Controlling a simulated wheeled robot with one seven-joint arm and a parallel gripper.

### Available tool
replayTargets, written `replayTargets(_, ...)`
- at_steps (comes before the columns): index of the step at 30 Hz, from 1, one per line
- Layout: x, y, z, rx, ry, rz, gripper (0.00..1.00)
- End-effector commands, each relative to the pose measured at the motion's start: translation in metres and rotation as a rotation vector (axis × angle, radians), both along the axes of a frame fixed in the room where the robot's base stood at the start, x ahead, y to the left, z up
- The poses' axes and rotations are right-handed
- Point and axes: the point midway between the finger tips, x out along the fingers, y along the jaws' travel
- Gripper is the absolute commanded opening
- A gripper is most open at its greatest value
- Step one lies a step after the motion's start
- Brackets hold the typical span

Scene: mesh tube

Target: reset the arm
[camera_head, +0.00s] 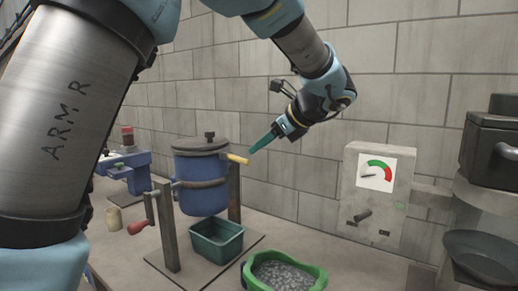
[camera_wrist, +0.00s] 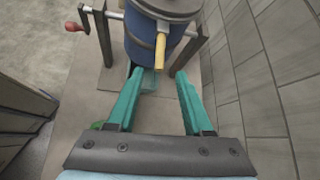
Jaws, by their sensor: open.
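My gripper (camera_head: 264,141) hangs in the air by the wall, to the right of a blue drum. In the wrist view its two teal fingers (camera_wrist: 160,85) are spread apart with nothing held between them. The blue drum (camera_head: 203,180) has a dark lid and sits in a metal frame with a red-handled crank (camera_head: 138,227). A yellow handle (camera_head: 238,158) sticks out from the drum toward my gripper; it also shows in the wrist view (camera_wrist: 160,50), beyond the fingertips. My arm reaches across the top of the head view.
A green bin (camera_head: 216,250) stands below the drum. A green-rimmed tray of grey pieces (camera_head: 284,274) is in front. A gauge box (camera_head: 377,190) is on the block wall. A dark machine (camera_head: 490,145) stands at right, and a blue vise (camera_head: 128,165) at left.

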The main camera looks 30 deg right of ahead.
Motion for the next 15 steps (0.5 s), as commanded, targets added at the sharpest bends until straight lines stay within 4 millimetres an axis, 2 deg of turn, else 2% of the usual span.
replayTargets(11, 0.001, 0.0, 0.0, 0.0, 0.0, 0.001, 0.51)
replayTargets(13, 0.003, 0.005, -0.003, -0.009, 0.007, 0.016, 0.51)
replayTargets(15, 0.01, 0.018, -0.011, -0.032, 0.029, 0.053, 0.51)
